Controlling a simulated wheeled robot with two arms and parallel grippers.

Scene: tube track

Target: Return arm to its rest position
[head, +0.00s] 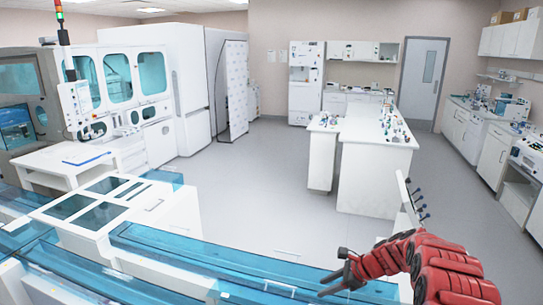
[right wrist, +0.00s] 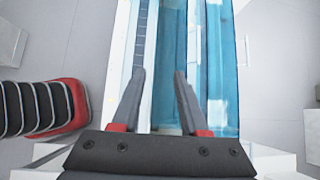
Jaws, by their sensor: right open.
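My right arm, red with dark joints, comes in at the lower right of the head view. Its gripper (head: 337,281) is over the near right end of the blue-covered tube track (head: 200,258). In the right wrist view the two dark fingers of my right gripper (right wrist: 160,75) are apart with nothing between them. Below them lies the track (right wrist: 218,60), with a white rail along its left side and a clear blue cover. No tube shows clearly in the track. My left gripper is not in the head view.
A white bench (head: 375,150) with small lab items stands mid-room. A large white machine (head: 140,75) with blue windows stands at the left, a white table (head: 70,160) before it. Counters (head: 490,135) line the right wall. The grey floor (head: 262,180) between is clear.

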